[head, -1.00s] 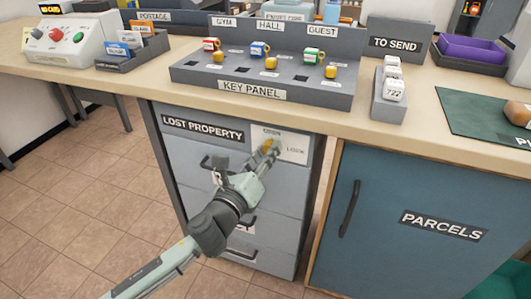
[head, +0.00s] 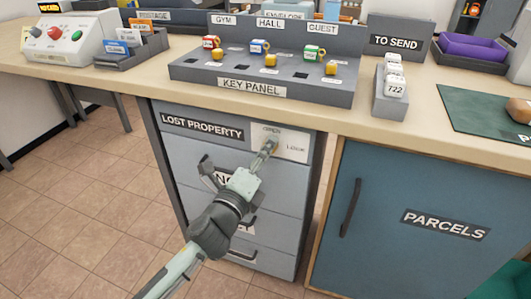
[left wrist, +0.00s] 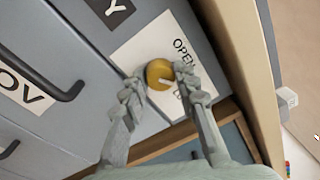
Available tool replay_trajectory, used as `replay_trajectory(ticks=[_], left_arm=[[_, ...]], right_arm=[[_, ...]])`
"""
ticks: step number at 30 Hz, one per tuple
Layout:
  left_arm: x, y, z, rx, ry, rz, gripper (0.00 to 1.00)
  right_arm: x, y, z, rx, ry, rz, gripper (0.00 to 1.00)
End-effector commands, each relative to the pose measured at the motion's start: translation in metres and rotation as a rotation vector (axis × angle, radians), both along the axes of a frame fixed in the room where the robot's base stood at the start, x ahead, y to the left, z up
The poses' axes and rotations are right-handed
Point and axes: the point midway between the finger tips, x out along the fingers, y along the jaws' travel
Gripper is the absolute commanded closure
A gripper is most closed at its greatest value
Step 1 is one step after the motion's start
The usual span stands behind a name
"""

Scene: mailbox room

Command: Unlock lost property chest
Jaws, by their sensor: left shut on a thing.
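The lost property chest (head: 185,160) is a grey drawer unit under the counter. A white plate with OPEN and LOCK labels (head: 294,142) is on its upper right front; the plate also shows in the left wrist view (left wrist: 132,56). A round yellow knob (left wrist: 159,74) sits on the plate with a pale mark on its face, seemingly towards the partly hidden LOCK word. My left gripper (head: 268,147) reaches the plate; in the left wrist view its fingers (left wrist: 158,88) are shut on the knob from both sides. My right gripper is not in view.
The counter edge overhangs the plate closely. Dark drawer handles (head: 207,172) stick out below and left of my gripper. The key panel (head: 300,90) with several coloured keys is above. The blue parcels door (head: 390,195) is at the right. The floor at the left is clear.

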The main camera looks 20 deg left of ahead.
Motion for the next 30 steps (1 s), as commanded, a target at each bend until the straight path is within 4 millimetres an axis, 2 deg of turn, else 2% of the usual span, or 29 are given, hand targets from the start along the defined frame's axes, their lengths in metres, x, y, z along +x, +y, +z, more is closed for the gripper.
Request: replay_trajectory(ticks=[16,30], left_arm=[[0.000,0.000,-0.001,-0.523,0.019,0.003,0.99],[0.000,-0.001,-0.001,-0.884,0.031,0.003,0.99]], right_arm=[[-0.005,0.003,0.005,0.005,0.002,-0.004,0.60],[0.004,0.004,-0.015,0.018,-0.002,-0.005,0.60]])
